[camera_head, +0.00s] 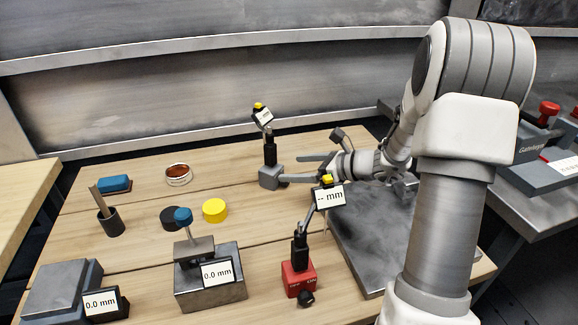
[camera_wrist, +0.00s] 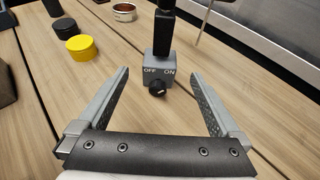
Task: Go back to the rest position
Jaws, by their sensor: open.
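My gripper (camera_head: 300,169) is open and empty, low over the wooden table (camera_head: 140,240). In the wrist view its two fingers (camera_wrist: 161,84) spread to either side of the grey base (camera_wrist: 157,72) of a gauge stand, which stands just beyond the fingertips. That base has OFF and ON marks and a black knob. In the head view the grey-based stand (camera_head: 270,178) is upright, with a black post and a small display on top, beside the fingertips.
A red-based stand (camera_head: 298,275) with a "-- mm" display is in front. A dark metal plate (camera_head: 370,240) lies under my arm. A blue-knobbed block (camera_head: 210,288), yellow cylinder (camera_head: 215,210), black cylinder (camera_head: 172,217), round tin (camera_head: 178,175), pen cup (camera_head: 111,222) and blue block (camera_head: 115,184) stand left.

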